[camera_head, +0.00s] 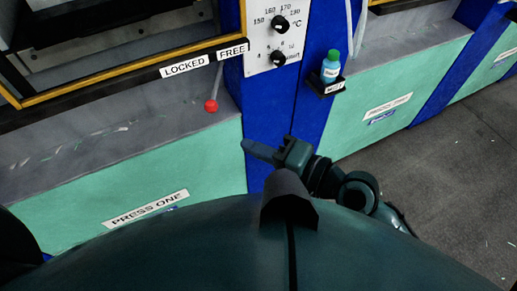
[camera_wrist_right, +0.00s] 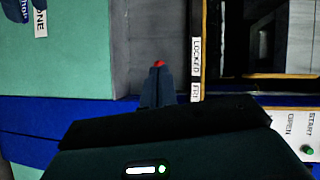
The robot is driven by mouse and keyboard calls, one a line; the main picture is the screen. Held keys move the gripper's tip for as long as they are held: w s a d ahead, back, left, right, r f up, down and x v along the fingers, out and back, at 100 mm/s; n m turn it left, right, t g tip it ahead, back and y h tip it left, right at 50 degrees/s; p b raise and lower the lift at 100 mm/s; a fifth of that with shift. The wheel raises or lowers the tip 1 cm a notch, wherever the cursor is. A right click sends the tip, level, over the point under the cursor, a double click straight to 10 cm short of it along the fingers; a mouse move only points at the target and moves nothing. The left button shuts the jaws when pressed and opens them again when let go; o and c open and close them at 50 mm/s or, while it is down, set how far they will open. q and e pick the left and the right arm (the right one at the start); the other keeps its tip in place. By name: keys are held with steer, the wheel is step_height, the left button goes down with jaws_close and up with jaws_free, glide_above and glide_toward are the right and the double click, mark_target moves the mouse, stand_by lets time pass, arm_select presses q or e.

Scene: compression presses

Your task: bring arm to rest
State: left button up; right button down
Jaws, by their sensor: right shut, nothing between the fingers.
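My right gripper (camera_head: 247,147) is shut and empty in the head view. Its fingers point left, in front of the blue post (camera_head: 270,115) between two presses. In the right wrist view the closed fingers (camera_wrist_right: 157,84) point up the picture. A red knob (camera_head: 211,105) on a thin grey rod hangs below the FREE end of the LOCKED/FREE strip (camera_head: 204,60). In the head view the fingertips are apart from the knob, below and right of it. In the wrist view the knob (camera_wrist_right: 159,63) shows just past the fingertips. My left gripper is not in view.
Press one's teal front (camera_head: 130,180) and grey ledge (camera_head: 110,145) are at left. A blue bottle with a green cap (camera_head: 331,66) stands on a small black shelf (camera_head: 327,88). Grey floor (camera_head: 450,180) is open at right.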

steer(key=shift+s+d, duration=0.15)
steer(key=shift+s, duration=0.2)
stand_by(0.3)
steer(key=s+d+f+n+t+h, duration=0.1)
steer(key=s+d+f+n+h, duration=0.1)
steer(key=d+f+h, duration=0.3)
steer(key=s+d+f+n+t+h, duration=0.2)
steer(key=d+f+h, duration=0.4)
steer(key=d+f, duration=0.6)
step_height(320, 180, down, 3)
steer(key=s+n, duration=0.1)
steer(key=n, duration=0.1)
steer(key=shift+d+n, duration=0.3)
steer(key=shift+n, duration=0.1)
steer(key=shift+s, duration=0.1)
